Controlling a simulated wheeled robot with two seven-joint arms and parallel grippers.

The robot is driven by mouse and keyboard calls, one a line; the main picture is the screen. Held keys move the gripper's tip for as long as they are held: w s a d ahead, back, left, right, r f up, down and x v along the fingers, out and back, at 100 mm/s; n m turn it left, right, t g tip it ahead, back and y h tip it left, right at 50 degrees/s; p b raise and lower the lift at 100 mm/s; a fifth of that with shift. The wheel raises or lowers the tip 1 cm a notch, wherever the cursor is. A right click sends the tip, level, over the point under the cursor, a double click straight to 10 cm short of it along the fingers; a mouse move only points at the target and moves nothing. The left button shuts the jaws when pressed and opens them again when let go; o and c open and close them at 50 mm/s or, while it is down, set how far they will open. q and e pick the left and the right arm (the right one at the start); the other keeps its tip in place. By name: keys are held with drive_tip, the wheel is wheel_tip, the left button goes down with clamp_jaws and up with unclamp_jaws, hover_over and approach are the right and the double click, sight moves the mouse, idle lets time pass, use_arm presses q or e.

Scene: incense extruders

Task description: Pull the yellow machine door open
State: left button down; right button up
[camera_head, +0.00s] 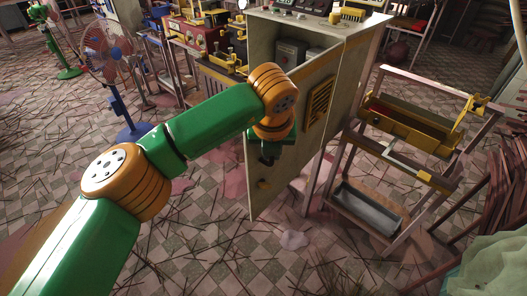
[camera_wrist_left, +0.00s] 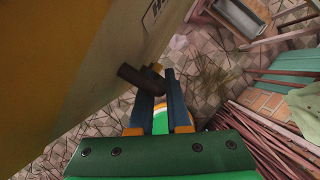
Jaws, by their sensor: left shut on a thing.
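The yellowish-beige machine door (camera_head: 290,150) belongs to the tall cabinet at upper centre in the head view. It has a yellow slatted vent (camera_head: 319,103) and stands partly open, with the cabinet interior (camera_head: 290,52) showing above and behind it. In the left wrist view the door face (camera_wrist_left: 60,60) fills the left side. A dark cylindrical handle (camera_wrist_left: 140,79) sticks out from it. My left gripper (camera_wrist_left: 162,82) is shut on the handle, close to the door face. In the head view my arm hides the gripper's contact with the handle. My right gripper is in neither view.
A metal rack with yellow parts (camera_head: 405,125) and a grey tray (camera_head: 368,207) stands right of the cabinet. A blue fan (camera_head: 108,55) stands at left. Thin sticks litter the tiled floor (camera_head: 225,250), which is otherwise fairly clear in front of the door.

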use_arm(q)
drive_tip(key=shift+s+d, duration=0.5)
drive_tip(key=shift+d, duration=0.2)
drive_tip(key=c, duration=0.9)
unclamp_jaws()
drive_tip(key=b+v, duration=0.1)
drive_tip(key=v, duration=0.6)
drive_tip(key=shift+d+r, duration=0.1)
